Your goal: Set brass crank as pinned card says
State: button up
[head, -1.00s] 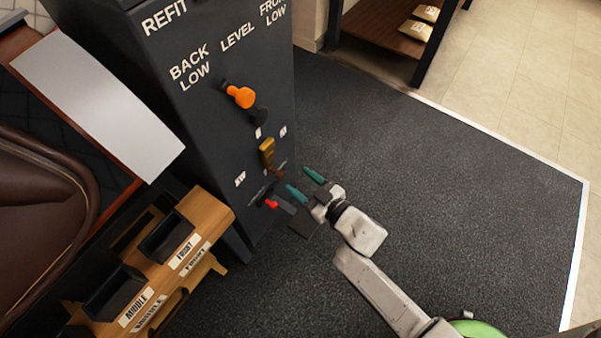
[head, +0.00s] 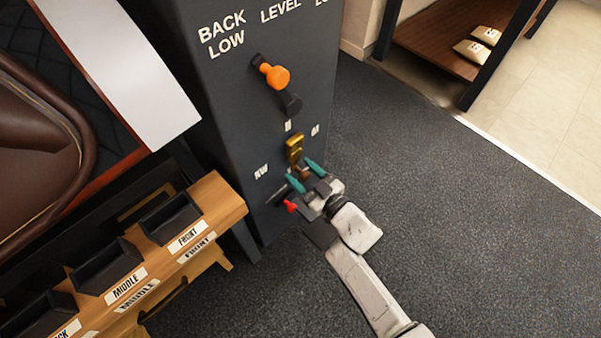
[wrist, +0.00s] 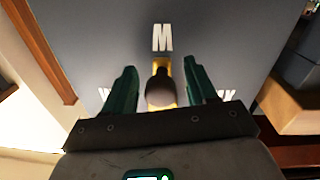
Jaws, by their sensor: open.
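The brass crank (head: 294,149) is on the front of the dark cabinet, below the orange-knobbed lever. The wrist view shows gaps between knob and both fingers (wrist: 163,80). I cannot make out a pinned card with readable writing.
An orange-knobbed lever (head: 275,75) sits above the crank, under BACK LOW and LEVEL. A small red knob (head: 290,206) is close to my gripper's left side. Dark carpet (head: 440,200) is clear to the right.

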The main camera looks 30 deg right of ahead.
jog(key=shift+w+a, duration=0.15)
jog(key=shift+w, duration=0.35)
grip_shut()
dwell(0.4)
